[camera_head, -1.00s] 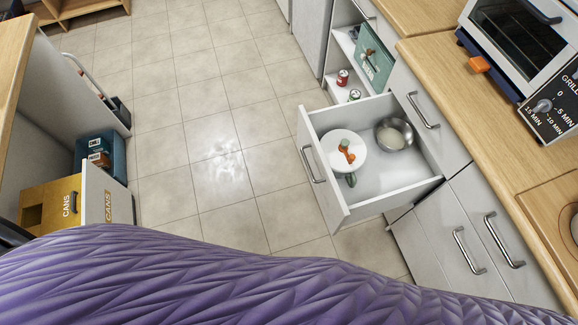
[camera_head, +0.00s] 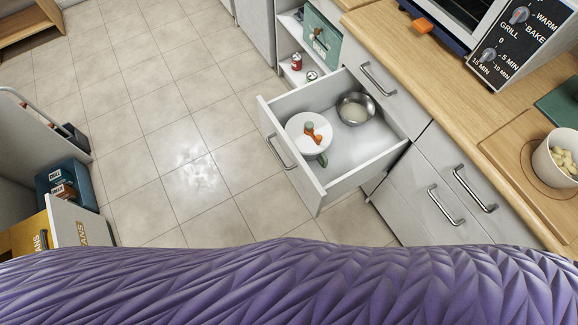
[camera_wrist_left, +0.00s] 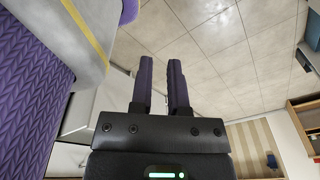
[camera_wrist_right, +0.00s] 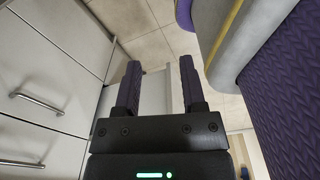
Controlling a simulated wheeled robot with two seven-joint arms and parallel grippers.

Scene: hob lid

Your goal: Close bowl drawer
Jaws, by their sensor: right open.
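The bowl drawer (camera_head: 307,190) is pulled out from the cabinet in the head view, with a metal bar handle (camera_head: 281,154) on its front. Neither gripper shows in the head view. In the left wrist view my left gripper (camera_wrist_left: 160,60) has a narrow gap between its fingers and holds nothing. In the right wrist view my right gripper (camera_wrist_right: 160,65) is open and empty, with a pale panel beyond its fingers.
The wooden counter (camera_head: 440,95) carries the oven (camera_head: 510,40) and a white pot of pale pieces (camera_head: 556,158). Cans (camera_head: 296,61) stand on a shelf behind the drawer. The tiled floor between is clear.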

